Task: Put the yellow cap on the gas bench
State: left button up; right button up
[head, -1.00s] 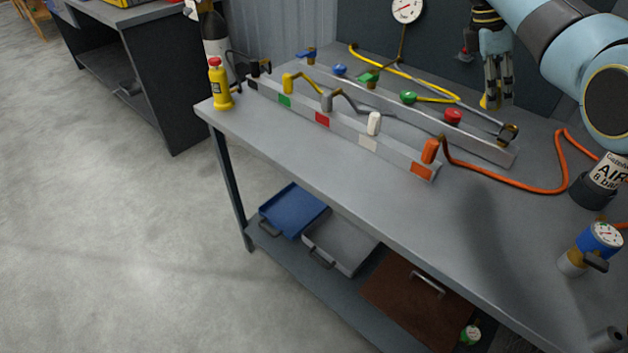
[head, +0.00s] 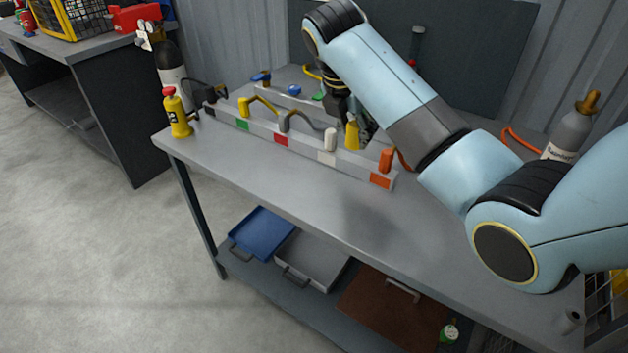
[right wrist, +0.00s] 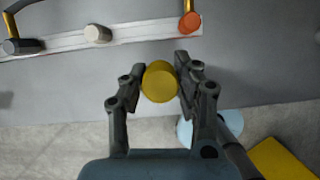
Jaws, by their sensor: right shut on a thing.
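The yellow cap (head: 352,134) is held in my right gripper (head: 356,118), and in the head view it appears between the white and orange plugs of the front rail. In the right wrist view the round yellow cap (right wrist: 160,83) sits between the two fingers of the right gripper (right wrist: 162,78), which are shut on it. The gas bench (head: 260,165) has a grey top, and its bare front strip lies below the cap in the wrist view. I cannot tell how high the cap is above the top. My left gripper is not in view.
The front rail (head: 215,119) carries coloured plugs and hoses, including a white plug (head: 330,140) and an orange plug (head: 386,159). A yellow bottle with a red top (head: 178,116) stands at the left corner. A grey cylinder (head: 568,131) stands at right. The front strip is clear.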

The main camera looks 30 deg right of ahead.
jog(key=s+a+f+p, duration=0.1)
jog(key=s+a+p, duration=0.2)
jog(key=s, duration=0.5)
jog(key=b, duration=0.2)
send_over(319, 194)
jog(key=a, duration=0.2)
jog(key=shift+n, duration=0.4)
jog(key=f, duration=0.7)
jog(key=shift+s+d+f, duration=0.25)
jog(key=shift+s+f, duration=0.05)
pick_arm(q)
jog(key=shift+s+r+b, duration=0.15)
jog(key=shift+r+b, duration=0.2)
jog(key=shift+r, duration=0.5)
pick_arm(e)
jog(key=shift+f, duration=1.95)
jog(key=shift+f, duration=0.1)
jog(key=o, duration=0.8)
pick_arm(q)
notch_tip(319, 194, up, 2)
jog(key=shift+p, duration=1)
pick_arm(e)
jog(key=v, duration=1.2)
jog(key=shift+s+d, duration=0.1)
jog(key=shift+s, duration=0.1)
